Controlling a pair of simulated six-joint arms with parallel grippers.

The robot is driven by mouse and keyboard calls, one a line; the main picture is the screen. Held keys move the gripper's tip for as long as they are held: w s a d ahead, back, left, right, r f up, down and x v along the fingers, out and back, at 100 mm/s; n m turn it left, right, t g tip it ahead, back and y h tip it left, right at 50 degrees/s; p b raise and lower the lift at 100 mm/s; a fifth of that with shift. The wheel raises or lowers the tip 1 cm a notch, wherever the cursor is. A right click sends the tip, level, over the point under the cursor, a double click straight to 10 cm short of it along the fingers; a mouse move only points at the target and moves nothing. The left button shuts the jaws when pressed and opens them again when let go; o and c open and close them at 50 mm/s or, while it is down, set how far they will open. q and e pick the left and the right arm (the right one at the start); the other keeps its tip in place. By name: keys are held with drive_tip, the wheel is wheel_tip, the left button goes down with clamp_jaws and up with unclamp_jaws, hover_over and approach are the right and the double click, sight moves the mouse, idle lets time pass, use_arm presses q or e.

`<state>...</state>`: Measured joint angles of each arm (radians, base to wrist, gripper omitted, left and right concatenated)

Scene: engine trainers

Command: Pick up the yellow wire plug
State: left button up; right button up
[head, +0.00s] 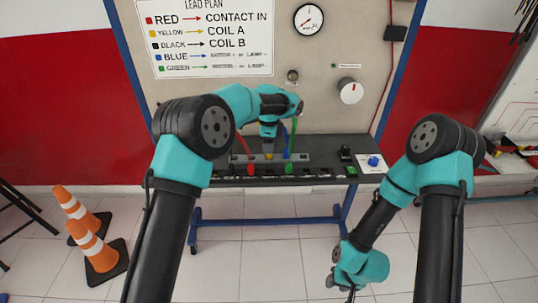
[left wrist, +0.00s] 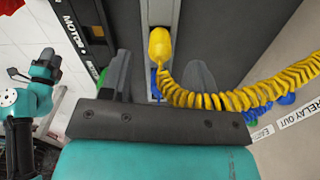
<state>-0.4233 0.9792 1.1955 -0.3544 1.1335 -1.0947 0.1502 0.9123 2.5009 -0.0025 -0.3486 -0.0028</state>
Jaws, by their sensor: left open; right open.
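The yellow wire plug (left wrist: 160,46) stands at the rack in the left wrist view, its coiled yellow cord running off to the right. In the head view only a small yellow part (head: 268,156) shows below my left gripper (head: 268,147). My left gripper is open and empty. Its fingers (left wrist: 160,82) point at the plug, which lies just past the fingertips, roughly midway between them. I cannot tell the remaining depth. My right gripper (head: 348,290) hangs low in front of the bench, far from the plug; its fingers are small in view.
A red plug (head: 251,168) and a green plug (head: 289,168) stand close by on the rack, with a blue one (head: 287,155) behind. The bench (head: 320,146) holds a black switch (head: 345,153) and blue knob (head: 373,161) at right. Cones (head: 100,252) stand on the floor at left.

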use_arm(q)
wheel_tip(320, 180, down, 4)
drive_tip(key=shift+f, duration=0.2)
idle(0.4)
drive_tip(key=c, duration=1)
drive_tip(key=shift+r, duration=1.6)
drive_tip(key=shift+s+r, duration=0.15)
drive_tip(key=shift+r, duration=0.1)
drive_tip(key=s+r, duration=0.1)
drive_tip(key=s, duration=1.4)
drive_tip(key=shift+s+r, duration=0.15)
drive_tip(key=shift+s, duration=0.2)
